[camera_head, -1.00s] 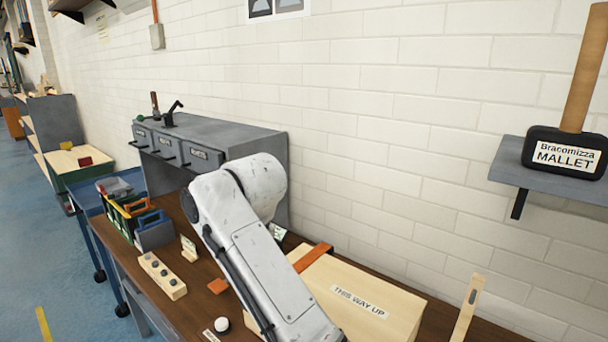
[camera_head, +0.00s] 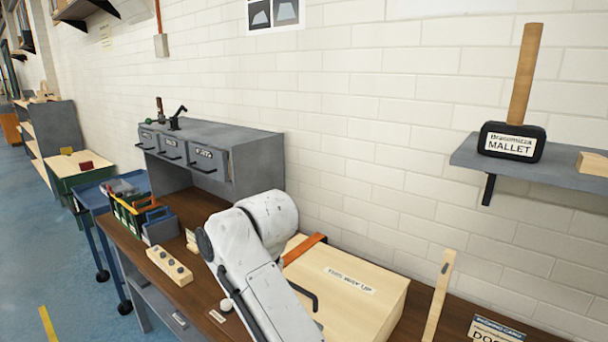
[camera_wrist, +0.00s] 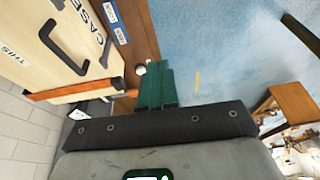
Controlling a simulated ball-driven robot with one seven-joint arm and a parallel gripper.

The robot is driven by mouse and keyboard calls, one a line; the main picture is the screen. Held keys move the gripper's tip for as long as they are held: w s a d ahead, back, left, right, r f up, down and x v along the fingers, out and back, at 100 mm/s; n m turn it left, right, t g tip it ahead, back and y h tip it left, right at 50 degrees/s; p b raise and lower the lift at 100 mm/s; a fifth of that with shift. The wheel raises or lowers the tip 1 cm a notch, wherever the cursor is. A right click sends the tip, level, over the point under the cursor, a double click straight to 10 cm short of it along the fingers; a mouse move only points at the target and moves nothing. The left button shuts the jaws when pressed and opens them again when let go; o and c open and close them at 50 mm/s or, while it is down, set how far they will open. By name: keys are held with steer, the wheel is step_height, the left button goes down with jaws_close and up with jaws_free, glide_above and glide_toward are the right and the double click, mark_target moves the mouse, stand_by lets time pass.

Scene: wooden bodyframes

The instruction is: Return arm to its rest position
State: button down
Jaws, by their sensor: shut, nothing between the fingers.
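My arm (camera_head: 255,265), white and scuffed, rises from the bottom edge of the head view, in front of the bench and the wooden case. My gripper (camera_wrist: 155,66) does not show in the head view. In the wrist view its green fingers are together, with nothing visible between them. The wooden case (camera_wrist: 45,40) with a dark handle and an orange strap lies to the left of the fingers there. A white knob-like thing (camera_wrist: 140,70) shows just beyond the fingertips; I cannot tell the gap.
The brown bench (camera_head: 190,290) carries the case (camera_head: 360,275), a pegged wooden block (camera_head: 169,266) and a green tool crate (camera_head: 128,215). A grey drawer unit (camera_head: 215,150) stands behind. A shelf (camera_head: 545,172) with a mallet (camera_head: 512,140) is on the wall. Open blue floor (camera_head: 40,240) lies left.

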steer(key=s+d+f+m, duration=0.3)
steer(key=s+d+f, duration=0.4)
steer(key=d+f, duration=0.25)
steer(key=s+d+f+m, duration=0.2)
steer(key=s+d+f, duration=0.5)
steer(key=d+f, duration=0.3)
steer(key=s+d+f+m+h, duration=0.1)
steer(key=s+d+f+m, duration=0.1)
steer(key=s+d, duration=0.7)
steer(key=s+d+f+m+g+h, duration=0.1)
steer(key=s+d+f+m+h, duration=0.1)
steer(key=s+d, duration=0.7)
steer(key=s+f+m, duration=0.1)
steer(key=s, duration=0.6)
steer(key=shift+s+d+f+m, duration=0.2)
steer(key=shift+s+f+m, duration=0.1)
steer(key=shift+m, duration=0.1)
